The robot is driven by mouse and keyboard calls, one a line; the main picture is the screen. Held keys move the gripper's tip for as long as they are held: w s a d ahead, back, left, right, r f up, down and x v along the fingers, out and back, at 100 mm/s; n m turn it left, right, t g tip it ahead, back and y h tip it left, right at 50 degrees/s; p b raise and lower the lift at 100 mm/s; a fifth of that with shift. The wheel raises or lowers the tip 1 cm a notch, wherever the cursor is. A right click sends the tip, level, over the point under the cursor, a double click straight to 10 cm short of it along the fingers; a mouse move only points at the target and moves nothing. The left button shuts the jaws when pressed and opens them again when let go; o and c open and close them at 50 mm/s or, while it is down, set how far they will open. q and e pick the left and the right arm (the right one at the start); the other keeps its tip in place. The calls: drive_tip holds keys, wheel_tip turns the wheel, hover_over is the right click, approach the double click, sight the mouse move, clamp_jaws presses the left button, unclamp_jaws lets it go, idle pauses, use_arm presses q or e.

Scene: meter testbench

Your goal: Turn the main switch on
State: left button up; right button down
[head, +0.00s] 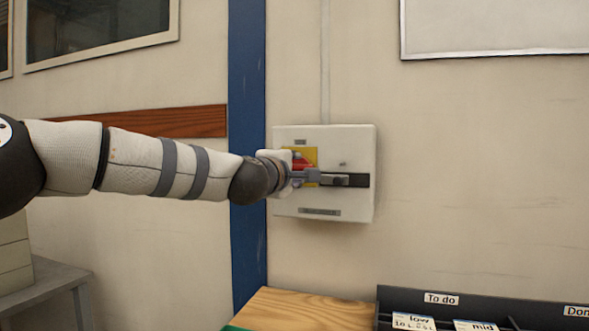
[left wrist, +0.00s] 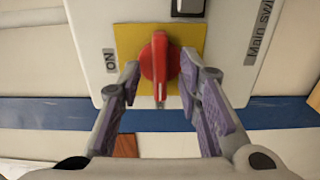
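The main switch is a red knob (left wrist: 160,62) on a yellow plate (left wrist: 128,42), fixed to a pale wall box (head: 355,145). In the left wrist view the knob's long axis runs up and down the picture, and an "ON" label (left wrist: 110,60) is beside the plate at left. My left gripper (left wrist: 160,75) is open, with one finger on each side of the knob; small gaps show, and I cannot tell how deep the fingers reach. In the head view my left gripper (head: 312,176) is in front of the box and partly hides the red knob (head: 303,160). My right gripper is not in view.
A black handle piece (head: 357,180) is on the box, right of the gripper. A blue post (head: 247,100) runs beside the box. Below are a wooden surface (head: 300,308) and a black tray (head: 500,302) with labels.

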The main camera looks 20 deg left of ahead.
use_arm(q)
drive_tip(key=shift+w, duration=0.2)
clamp_jaws()
drive_tip(key=shift+m, duration=0.4)
drive_tip(key=m, duration=0.8)
drive_tip(key=shift+m, duration=0.3)
drive_tip(key=m, duration=0.4)
drive_tip(key=shift+m, duration=2.2)
